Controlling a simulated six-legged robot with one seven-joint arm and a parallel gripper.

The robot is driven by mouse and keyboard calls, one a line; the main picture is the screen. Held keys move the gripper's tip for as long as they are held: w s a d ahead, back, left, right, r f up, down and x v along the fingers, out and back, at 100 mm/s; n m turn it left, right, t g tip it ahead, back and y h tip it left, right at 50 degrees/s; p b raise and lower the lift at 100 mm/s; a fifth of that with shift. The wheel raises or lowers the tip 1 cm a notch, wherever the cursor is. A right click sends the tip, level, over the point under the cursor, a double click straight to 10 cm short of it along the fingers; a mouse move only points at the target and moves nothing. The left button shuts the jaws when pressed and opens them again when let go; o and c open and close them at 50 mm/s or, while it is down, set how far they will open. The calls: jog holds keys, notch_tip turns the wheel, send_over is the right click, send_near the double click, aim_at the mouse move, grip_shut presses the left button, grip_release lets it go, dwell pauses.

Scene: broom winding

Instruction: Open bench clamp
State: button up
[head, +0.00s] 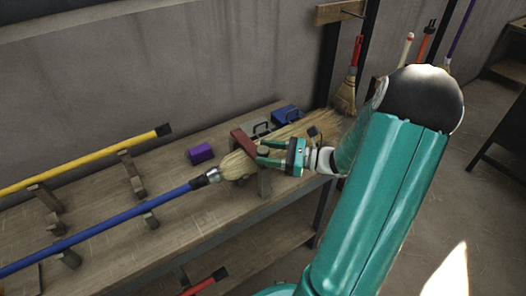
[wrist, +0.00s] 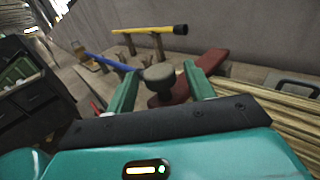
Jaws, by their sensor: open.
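The bench clamp has a red-brown bar (head: 242,141) above the straw head (head: 236,166) of a blue-handled broom (head: 130,213) on the workbench. In the wrist view, the red bar (wrist: 211,62) runs behind a dark round knob (wrist: 158,73). My gripper (head: 264,153) is at the clamp's right side, with its fingers pointing left. In the wrist view, my gripper (wrist: 162,86) is open, with one finger on each side of the knob. I cannot tell whether either finger touches it. The knob is not clear in the head view.
A yellow pole (head: 85,160) and the blue handle rest on wooden supports on the bench (head: 110,250). A purple block (head: 201,153), a blue box (head: 286,114) and loose straw (head: 310,123) lie near the clamp. Brooms hang behind, beside my arm.

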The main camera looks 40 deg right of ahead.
jog(key=shift+w+a, duration=0.5)
jog(key=shift+w, duration=0.05)
